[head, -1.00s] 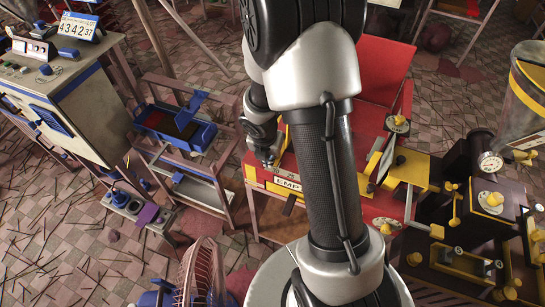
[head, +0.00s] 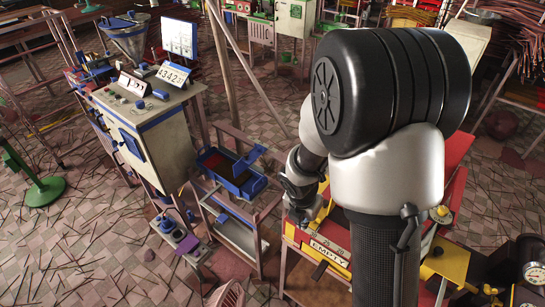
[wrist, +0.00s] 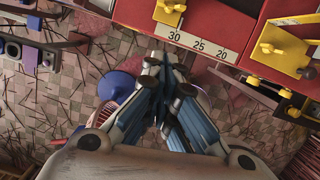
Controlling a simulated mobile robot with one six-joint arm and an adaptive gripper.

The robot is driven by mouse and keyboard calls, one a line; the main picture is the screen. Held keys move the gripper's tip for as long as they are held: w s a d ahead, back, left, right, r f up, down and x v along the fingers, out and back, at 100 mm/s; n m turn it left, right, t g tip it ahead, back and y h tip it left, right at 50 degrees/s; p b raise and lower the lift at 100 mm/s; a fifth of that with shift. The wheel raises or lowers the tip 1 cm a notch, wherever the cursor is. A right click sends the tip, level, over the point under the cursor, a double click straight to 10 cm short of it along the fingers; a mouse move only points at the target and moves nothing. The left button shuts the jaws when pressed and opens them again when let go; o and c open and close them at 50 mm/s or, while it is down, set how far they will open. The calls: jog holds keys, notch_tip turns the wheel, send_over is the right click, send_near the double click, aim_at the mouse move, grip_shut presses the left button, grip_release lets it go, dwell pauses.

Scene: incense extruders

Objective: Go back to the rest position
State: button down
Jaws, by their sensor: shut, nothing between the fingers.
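My gripper (wrist: 166,62) shows in the wrist view with its fingers together and nothing between them. It points toward the front edge of a red machine (wrist: 225,14) and seems to hang over the floor gap beside it. In the head view my wrist (head: 303,175) is bent down at the left side of the red machine (head: 458,152), close to its "EMPTY" label (head: 328,251). My fingertips are hard to make out there, and my own arm hides much of the machine.
A grey-and-blue console (head: 150,110) stands at the left, with a blue tray (head: 235,176) on a wooden rack between it and the red machine. Stick-strewn floor (head: 60,240) lies open at lower left.

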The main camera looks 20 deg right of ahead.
jog(key=s+a+r+m+t+b, duration=0.1)
jog(key=s+r+m, duration=0.4)
jog(key=r+m, duration=0.4)
jog(key=s+a+r+m+t, duration=0.1)
jog(key=s+a+r+m, duration=0.1)
jog(key=s+r+m, duration=0.55)
jog(key=s+a+r+m+y, duration=0.2)
jog(key=s+a+r+m, duration=0.2)
jog(key=m, duration=0.6)
jog(key=shift+s+r+t+b, duration=0.35)
jog(key=shift+s+r, duration=0.45)
jog(key=shift+s, duration=0.3)
